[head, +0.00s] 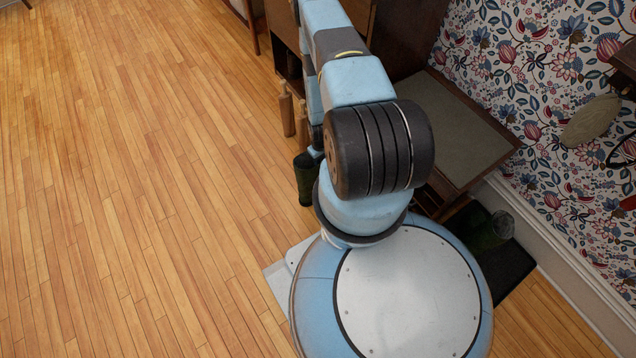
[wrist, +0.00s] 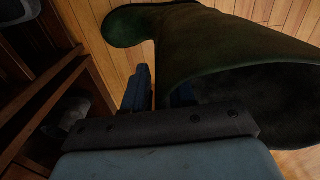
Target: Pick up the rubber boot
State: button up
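My gripper (wrist: 162,92) is at the boot's top edge, with one finger outside the shaft and the other at the rim's inner side. The fingers are close together with the boot's wall between them. The contact itself is partly hidden. In the head view my arm covers most of the gripper.
Another dark green boot (head: 490,232) stands on a black tray (head: 518,268) by the patterned wall. A wooden table (head: 462,130) is behind my arm. Two brown bottle-like objects (head: 287,112) stand near a cabinet. The wooden floor (head: 130,190) at left is clear.

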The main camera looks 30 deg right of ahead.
grip_shut()
dwell(1.0)
